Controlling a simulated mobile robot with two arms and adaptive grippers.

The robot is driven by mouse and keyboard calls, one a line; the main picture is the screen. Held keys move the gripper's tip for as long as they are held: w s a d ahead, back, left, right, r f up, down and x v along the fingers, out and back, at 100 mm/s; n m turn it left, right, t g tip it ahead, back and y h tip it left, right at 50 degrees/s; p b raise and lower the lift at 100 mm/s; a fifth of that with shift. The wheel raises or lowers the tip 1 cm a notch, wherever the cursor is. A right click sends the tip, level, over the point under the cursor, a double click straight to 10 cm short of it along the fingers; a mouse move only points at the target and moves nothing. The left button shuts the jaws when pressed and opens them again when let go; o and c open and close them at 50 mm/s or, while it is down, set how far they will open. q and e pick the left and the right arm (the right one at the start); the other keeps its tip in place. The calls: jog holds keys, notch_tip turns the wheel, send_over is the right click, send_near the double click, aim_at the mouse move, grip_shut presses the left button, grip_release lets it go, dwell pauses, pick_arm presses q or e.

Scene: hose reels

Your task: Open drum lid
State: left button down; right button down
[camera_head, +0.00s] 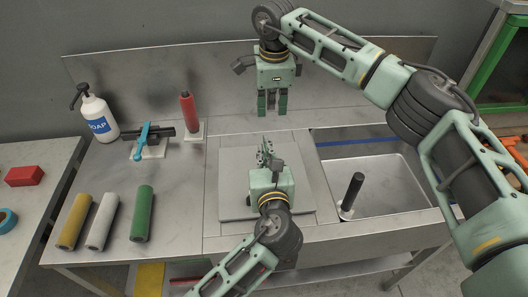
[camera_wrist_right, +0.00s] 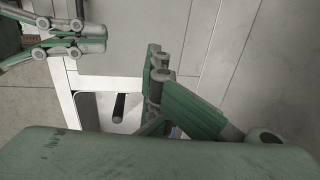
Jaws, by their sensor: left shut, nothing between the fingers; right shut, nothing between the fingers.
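No drum can be made out in either view. A flat grey square panel (camera_head: 235,207) lies in the middle of the steel bench; I cannot tell whether it is the lid. My left gripper (camera_head: 264,150) is above this panel, shut and empty, and hides part of it. My right gripper (camera_head: 272,110) hangs fingers down near the back of the bench, beyond the panel, shut and empty. In the right wrist view, green and grey mechanical parts hide much of the scene.
Right of the panel is a sink (camera_head: 385,178) with an upright black rod (camera_head: 352,190). On the left stand a soap bottle (camera_head: 98,115), a red cylinder (camera_head: 189,112) and a blue-handled tool (camera_head: 141,140). Yellow, white and green rolls (camera_head: 142,212) lie in front of them.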

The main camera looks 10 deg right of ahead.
jog(key=c, duration=2.5)
grip_release()
jog(key=shift+c, duration=0.2)
jog(key=o, duration=0.7)
